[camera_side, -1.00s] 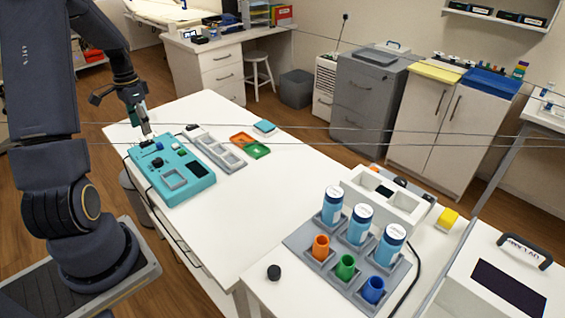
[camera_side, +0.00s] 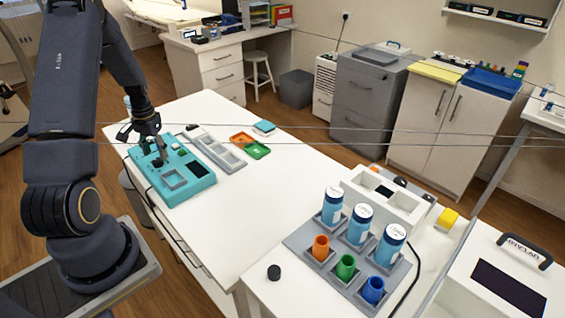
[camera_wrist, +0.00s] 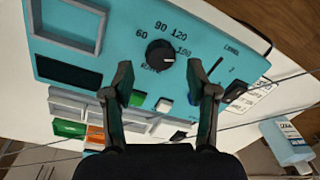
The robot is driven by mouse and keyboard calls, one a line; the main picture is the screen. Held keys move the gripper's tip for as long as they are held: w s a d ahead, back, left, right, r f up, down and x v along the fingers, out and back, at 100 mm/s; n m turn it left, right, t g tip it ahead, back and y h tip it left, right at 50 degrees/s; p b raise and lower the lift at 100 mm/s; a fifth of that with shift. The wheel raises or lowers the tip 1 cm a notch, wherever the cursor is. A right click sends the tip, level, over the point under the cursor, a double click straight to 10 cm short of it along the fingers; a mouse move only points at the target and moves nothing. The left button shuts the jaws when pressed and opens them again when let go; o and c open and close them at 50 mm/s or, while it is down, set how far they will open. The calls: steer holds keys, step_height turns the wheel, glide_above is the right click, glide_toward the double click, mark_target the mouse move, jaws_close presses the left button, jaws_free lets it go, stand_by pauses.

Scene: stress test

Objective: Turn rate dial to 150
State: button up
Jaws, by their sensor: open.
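The teal device (camera_side: 190,188) sits on the white table. In the wrist view its panel (camera_wrist: 95,30) shows a round black rate dial (camera_wrist: 160,53) with 60, 90, 120 and a blurred higher number printed around it. A pale mark on the knob faces right; its exact setting is hard to read. My gripper (camera_wrist: 160,84) is open, with one finger on each side below the dial in the picture, and nothing between the fingertips.
A black slider or switch (camera_wrist: 234,90) sits right of the dial, under a level label. A grey tray (camera_side: 215,150) and orange and green bins (camera_side: 257,151) lie beside the device. The table's middle is clear.

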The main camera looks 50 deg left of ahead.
mark_target(158, 160)
steer(key=shift+a+f, duration=0.1)
steer(key=shift+f, duration=1.4)
steer(key=shift+c, duration=0.3)
jaws_close()
steer(key=shift+n, duration=0.7)
steer(key=shift+o, duration=0.3)
jaws_free()
steer(key=shift+r, duration=0.15)
step_height(158, 160, up, 12)
steer(key=shift+w+d, duration=0.15)
steer(key=shift+d, duration=0.1)
